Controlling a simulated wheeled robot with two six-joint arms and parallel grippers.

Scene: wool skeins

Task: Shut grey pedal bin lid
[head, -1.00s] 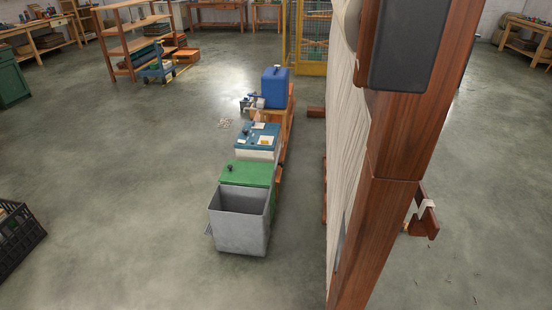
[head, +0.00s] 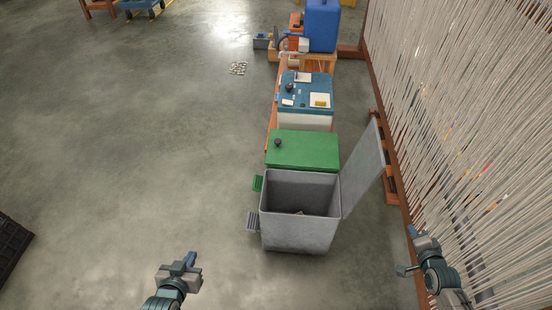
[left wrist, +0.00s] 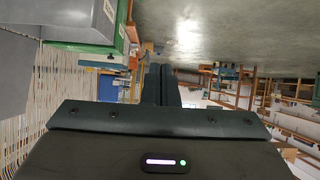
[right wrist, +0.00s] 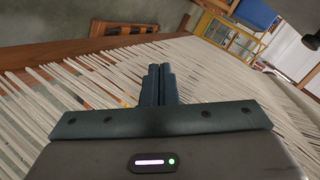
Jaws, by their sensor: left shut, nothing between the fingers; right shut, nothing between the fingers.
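The grey pedal bin (head: 300,234) stands on the floor right of centre in the head view, with something small lying inside it. Its grey lid (head: 364,169) stands open, tilted up on the bin's right side close to the loom. A grey pedal (head: 252,222) sticks out at its left. My left gripper (head: 191,259) is shut and empty, left of and nearer than the bin. In the left wrist view its fingers (left wrist: 161,84) are together, with grey bin surface at upper left. My right gripper (head: 413,233) is shut and empty, right of the lid beside the loom threads.
A green-lidded bin (head: 303,148) stands directly behind the grey one, then a blue-topped unit (head: 306,92) and a blue container (head: 321,24). The large loom with pale threads (head: 455,110) fills the right side. A black crate (head: 12,243) sits at far left. The left floor is clear.

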